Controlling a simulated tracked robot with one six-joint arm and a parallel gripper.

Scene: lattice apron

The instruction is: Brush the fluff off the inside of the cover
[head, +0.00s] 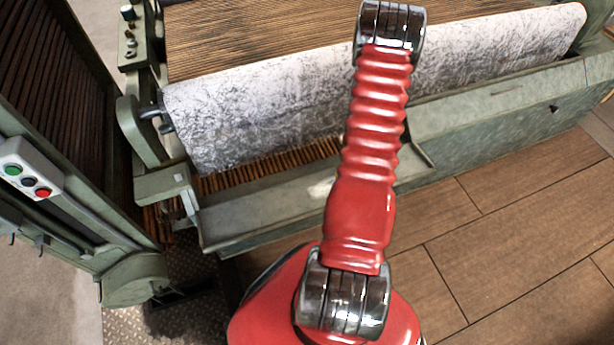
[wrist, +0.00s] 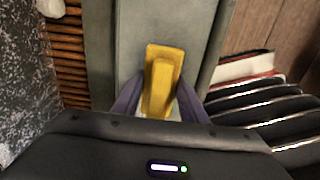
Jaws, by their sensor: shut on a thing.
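My gripper (wrist: 158,103) is shut on a yellow block-like handle (wrist: 165,65), likely the brush, between its purple fingers. The bristles cannot be made out. In the wrist view the handle is over the grey-green metal of the cover (wrist: 130,25); whether it touches cannot be told. In the head view the long cover (head: 265,214) lies open along the front of the machine, its inside facing up. A pale patch (head: 320,188) on it may be fluff or shine. My gripper and the brush are hidden in the head view behind my red arm.
A grey-white mottled roller (head: 260,110) runs behind the cover, with brown wooden slats (head: 275,160) below it. A control box with buttons (head: 28,172) is on the left frame. A small whitish lump (wrist: 50,7) shows by the slats. The wooden floor (head: 500,240) is clear at right.

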